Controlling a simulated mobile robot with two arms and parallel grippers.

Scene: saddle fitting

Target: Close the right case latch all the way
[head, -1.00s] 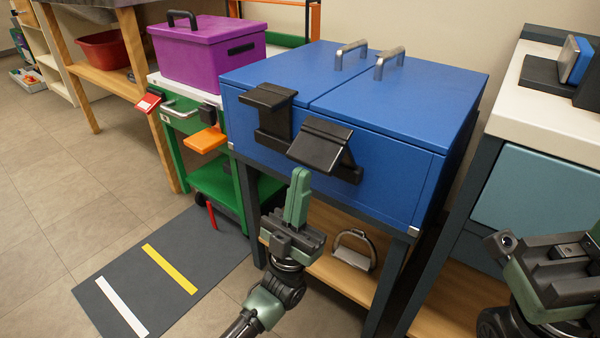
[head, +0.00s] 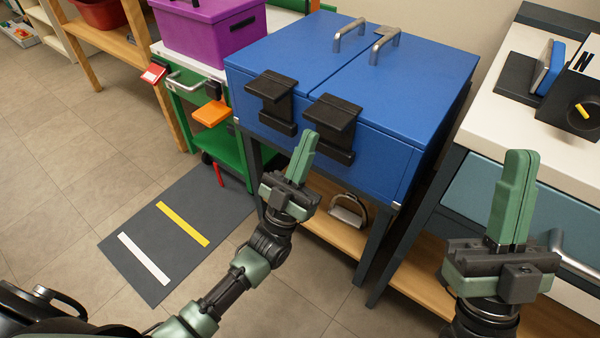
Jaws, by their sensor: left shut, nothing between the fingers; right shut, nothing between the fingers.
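The blue case (head: 385,130) has two black latches on its front. The right case latch (head: 333,113) has its flap sticking out from the front, at much the same angle as the left latch (head: 270,86). My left gripper (head: 307,135) is shut and empty. Its fingertips point up, just below the left edge of the right latch's flap; I cannot tell whether they touch it. My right gripper (head: 521,155) is shut and empty, raised in front of the counter at the right, well away from the case.
A purple box (head: 205,35) stands on the green cart at the left, with an orange flap (head: 211,113) below. A metal stirrup (head: 349,212) lies on the shelf under the case. A white counter (head: 490,120) stands at the right. A grey mat (head: 180,240) covers the floor.

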